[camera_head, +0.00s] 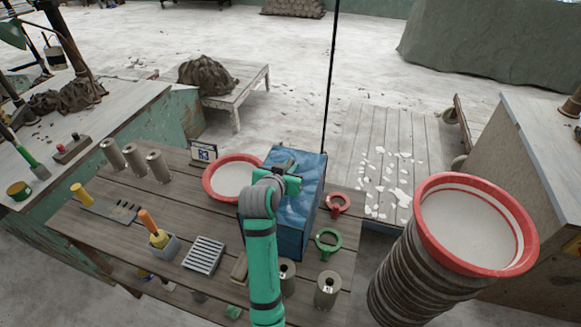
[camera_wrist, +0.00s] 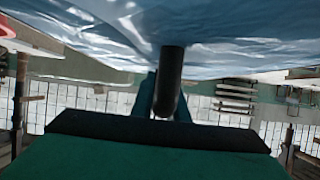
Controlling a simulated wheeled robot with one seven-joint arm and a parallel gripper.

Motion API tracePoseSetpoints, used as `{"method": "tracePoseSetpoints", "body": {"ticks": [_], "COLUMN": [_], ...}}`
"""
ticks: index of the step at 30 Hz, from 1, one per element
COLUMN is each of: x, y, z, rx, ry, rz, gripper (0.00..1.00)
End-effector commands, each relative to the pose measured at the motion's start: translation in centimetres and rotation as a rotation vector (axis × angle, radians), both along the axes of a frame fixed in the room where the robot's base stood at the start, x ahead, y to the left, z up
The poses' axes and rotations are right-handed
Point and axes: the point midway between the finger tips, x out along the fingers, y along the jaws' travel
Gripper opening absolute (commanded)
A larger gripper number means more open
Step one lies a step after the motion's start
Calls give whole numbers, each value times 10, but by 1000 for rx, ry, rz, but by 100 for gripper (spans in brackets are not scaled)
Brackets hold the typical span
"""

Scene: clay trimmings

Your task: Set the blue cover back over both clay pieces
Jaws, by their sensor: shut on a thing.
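The blue cover (camera_head: 312,185) is a box-shaped, wrinkled, shiny sheet above the right part of the plank table. My gripper (camera_head: 286,172) is at its upper left side and is shut on it. In the wrist view the cover (camera_wrist: 220,55) fills the top, and a dark rounded bar (camera_wrist: 169,82) stands between my fingers (camera_wrist: 165,100). I cannot tell whether the cover's lower edge touches the table. No clay pieces can be made out for certain; anything under or behind the cover is hidden.
A red-rimmed white basin (camera_head: 233,178) is left of the cover. Grey cylinders (camera_head: 326,290) stand in front. A tall ribbed red-rimmed bin (camera_head: 410,275) stands at right. White scraps (camera_head: 385,180) litter a low platform.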

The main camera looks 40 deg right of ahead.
Motion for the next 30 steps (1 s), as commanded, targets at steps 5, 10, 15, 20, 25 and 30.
{"method": "tracePoseSetpoints", "body": {"ticks": [5,10,15,20,25,30], "x": [-1,-1,-1,-1,-9,-26], "y": [-1,-1,-1,-1,13,39], "z": [0,-2,-2,1,9,23], "rx": [-1,0,0,-1,-2,-1], "ry": [-1,0,0,-1,-1,-2], "rz": [-1,-2,-2,-2,-1,2], "gripper": [0,32,32,32,32,32]}}
